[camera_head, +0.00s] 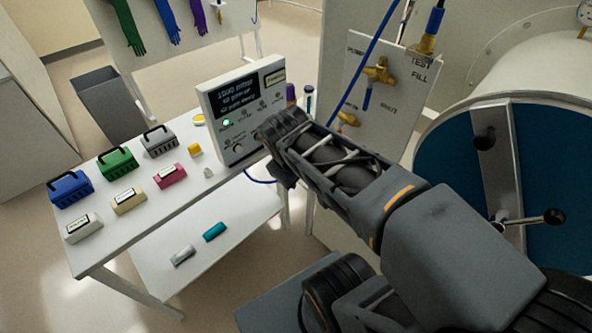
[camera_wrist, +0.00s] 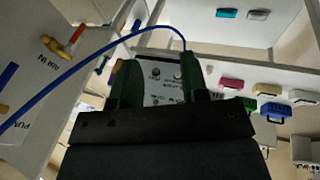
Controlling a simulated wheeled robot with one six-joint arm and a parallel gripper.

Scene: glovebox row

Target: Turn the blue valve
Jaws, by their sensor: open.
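The blue valve (camera_head: 367,97) is on the white panel at the upper right of the head view. It has a brass body and a blue lever hanging down. In the wrist view its blue lever (camera_wrist: 8,75) shows at the far left edge, mostly cut off. My gripper (camera_wrist: 160,78) is open, with two green fingers apart and nothing seen between them. It is away from the valve, in front of the control box (camera_head: 247,82). In the head view my arm hides most of the gripper.
A second brass valve with a red lever (camera_head: 349,119) sits lower on the panel (camera_head: 400,80), close to my arm. The table (camera_head: 110,225) holds several coloured cases. A round blue door (camera_head: 450,160) is at right.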

